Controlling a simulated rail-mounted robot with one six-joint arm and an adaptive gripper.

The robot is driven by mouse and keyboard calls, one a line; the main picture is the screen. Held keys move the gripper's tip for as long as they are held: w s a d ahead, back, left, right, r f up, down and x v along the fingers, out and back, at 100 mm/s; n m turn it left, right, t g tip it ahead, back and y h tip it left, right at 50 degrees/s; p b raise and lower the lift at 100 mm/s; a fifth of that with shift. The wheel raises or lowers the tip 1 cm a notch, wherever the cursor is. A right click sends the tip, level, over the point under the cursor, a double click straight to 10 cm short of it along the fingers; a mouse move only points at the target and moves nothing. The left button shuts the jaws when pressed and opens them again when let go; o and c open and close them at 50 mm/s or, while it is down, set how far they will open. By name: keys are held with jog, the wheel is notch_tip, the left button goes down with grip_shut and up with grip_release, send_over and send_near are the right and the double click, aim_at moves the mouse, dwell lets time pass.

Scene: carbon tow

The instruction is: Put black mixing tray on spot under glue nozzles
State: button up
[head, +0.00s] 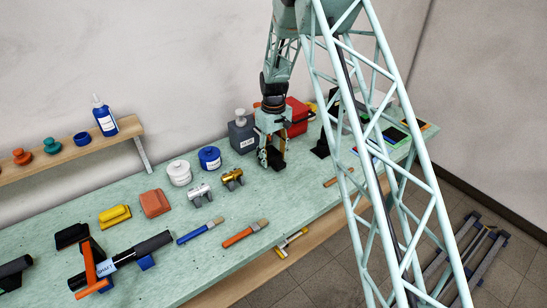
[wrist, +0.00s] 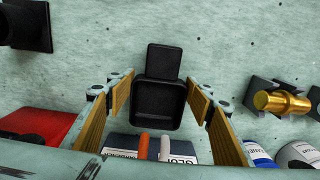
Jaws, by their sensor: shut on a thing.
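The black mixing tray (wrist: 158,108) is a small square dish with a raised rim, with a flat black square part adjoining its upper side in the wrist view. My gripper (wrist: 160,100) is shut on the tray, with tan-padded fingers on its left and right sides. In the head view my gripper (head: 272,160) points down over the bench, with black showing at its fingers. The orange nozzle (wrist: 143,146) and white nozzle (wrist: 165,148) point toward the tray from a dark, labelled glue dispenser (wrist: 120,148), also in the head view (head: 242,136). No marked spot is visible.
A red box (head: 298,116) stands behind my gripper, and a black stand (head: 321,147) to its right. Brass (head: 232,179) and silver (head: 200,194) fittings, a blue jar (head: 210,158) and a white jar (head: 179,172) stand left.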

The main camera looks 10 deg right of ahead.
jog(key=shift+f, duration=0.5)
jog(key=o, duration=1)
jog(key=shift+r, duration=0.15)
notch_tip(320, 180, up, 12)
dwell(0.5)
